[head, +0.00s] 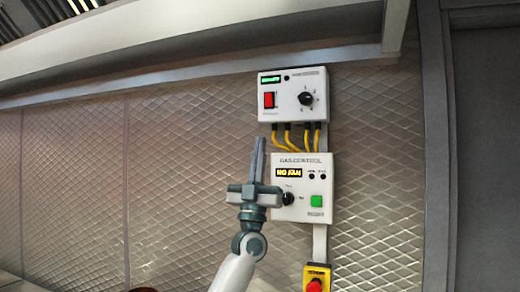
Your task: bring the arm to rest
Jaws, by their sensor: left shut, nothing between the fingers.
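My left gripper (258,152) is in the middle of the head view, pointing up, with its fingers together and nothing between them. It shows in front of the left edge of the white gas control box (317,180), whose display reads "NO FAN". That box has a black knob (288,199) just right of the gripper's body and a green button (316,201). I cannot tell whether the gripper touches the box. My right gripper is not in view.
Above is a white control box (292,95) with a lit green display, a red switch (269,100) and a black dial. Yellow cables (294,137) join the boxes. A yellow box with a red button (315,283) is below. The tiled wall (180,190) to the left is clear.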

